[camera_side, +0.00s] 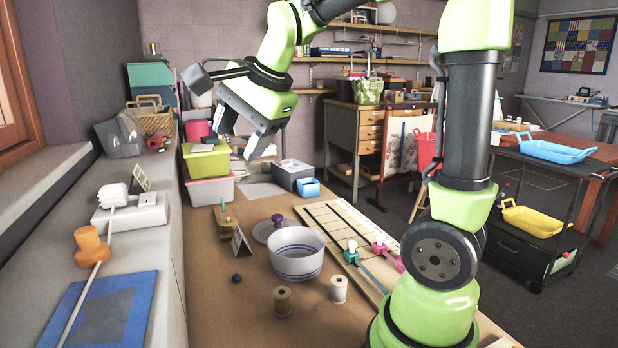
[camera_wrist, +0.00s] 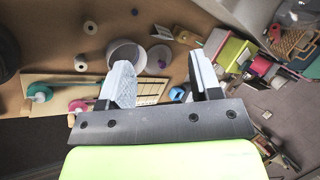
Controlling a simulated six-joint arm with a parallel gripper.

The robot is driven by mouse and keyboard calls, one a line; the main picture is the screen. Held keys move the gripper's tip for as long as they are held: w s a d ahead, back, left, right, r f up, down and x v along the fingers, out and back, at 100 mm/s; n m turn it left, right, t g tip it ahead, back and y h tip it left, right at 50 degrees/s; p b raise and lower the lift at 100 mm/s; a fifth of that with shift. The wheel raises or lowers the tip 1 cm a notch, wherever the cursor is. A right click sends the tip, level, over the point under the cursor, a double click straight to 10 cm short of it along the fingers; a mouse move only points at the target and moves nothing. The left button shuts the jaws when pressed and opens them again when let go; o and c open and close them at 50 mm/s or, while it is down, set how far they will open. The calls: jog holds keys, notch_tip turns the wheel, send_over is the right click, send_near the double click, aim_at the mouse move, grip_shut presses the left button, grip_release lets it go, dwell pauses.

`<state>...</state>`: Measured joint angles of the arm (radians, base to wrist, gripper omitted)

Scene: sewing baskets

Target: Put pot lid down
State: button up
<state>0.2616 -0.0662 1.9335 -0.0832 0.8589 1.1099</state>
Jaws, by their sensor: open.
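The pot lid (camera_side: 262,232) is a pale grey disc with a purple knob (camera_side: 277,220). It lies on the brown table behind the white pot, which partly hides it. In the wrist view the lid (camera_wrist: 155,52) shows beyond the fingertips. The white pot (camera_side: 297,262) with blue stripes stands uncovered on the table; it also shows in the wrist view (camera_wrist: 118,48). My gripper (camera_side: 244,130) is open, with nothing between its fingers. It is high above the table, well apart from the lid. In the wrist view the two fingers (camera_wrist: 163,78) are spread apart.
Two thread spools (camera_side: 282,301) and a dark blue ball (camera_side: 237,278) are near the pot. A ruled board (camera_side: 335,226) with colored clamps lies to the right. A small card (camera_side: 240,244) stands left of the lid. Stacked boxes (camera_side: 208,161) are at the back left.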

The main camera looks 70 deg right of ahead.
jog(key=s+a+f+n+y, duration=0.1)
jog(key=s+a+n, duration=0.3)
jog(key=s+n, duration=0.3)
jog(key=s+a+f+n+t+y, duration=0.1)
jog(key=s+a+n, duration=0.4)
jog(key=s+n, duration=0.2)
jog(key=shift+s+n+y, duration=0.3)
jog(key=shift+n, duration=0.3)
jog(key=c, duration=0.3)
jog(key=shift+d, duration=0.1)
jog(key=shift+w, duration=0.1)
